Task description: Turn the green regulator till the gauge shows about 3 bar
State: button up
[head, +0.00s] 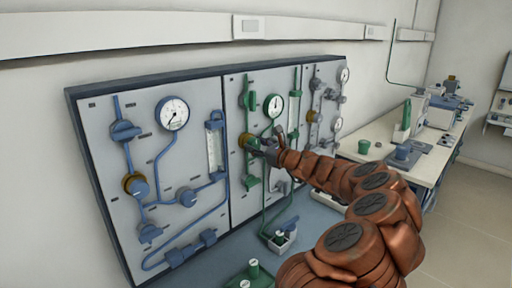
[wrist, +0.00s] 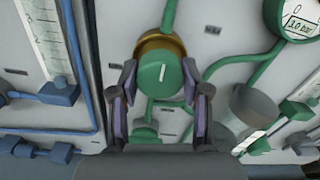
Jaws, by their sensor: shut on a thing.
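The green regulator (head: 250,142) sits on the middle panel with a brass-coloured collar behind it. In the wrist view its green knob (wrist: 158,72) faces me, with a short white mark near its centre. My gripper (head: 262,148) is at the regulator; in the wrist view my gripper (wrist: 160,88) has one finger on each side of the knob and is shut on it. The green-rimmed gauge (head: 272,105) is above and right of the regulator; its needle is too small to read surely. The gauge (wrist: 292,20) is cut off in the wrist view, with "bar" lettering partly visible.
A blue-piped panel (head: 160,235) with its own gauge (head: 173,113) and brass-collared regulator (head: 137,186) is on the left. A grey-piped panel (head: 322,75) is on the right. Green pipes and a flow tube (head: 294,112) lie close to my gripper. A bench (head: 440,160) stands farther right.

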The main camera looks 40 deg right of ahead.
jog(key=o, duration=1.1)
jog(key=shift+o, duration=0.2)
jog(key=s, duration=1.2)
jog(key=shift+a, duration=0.15)
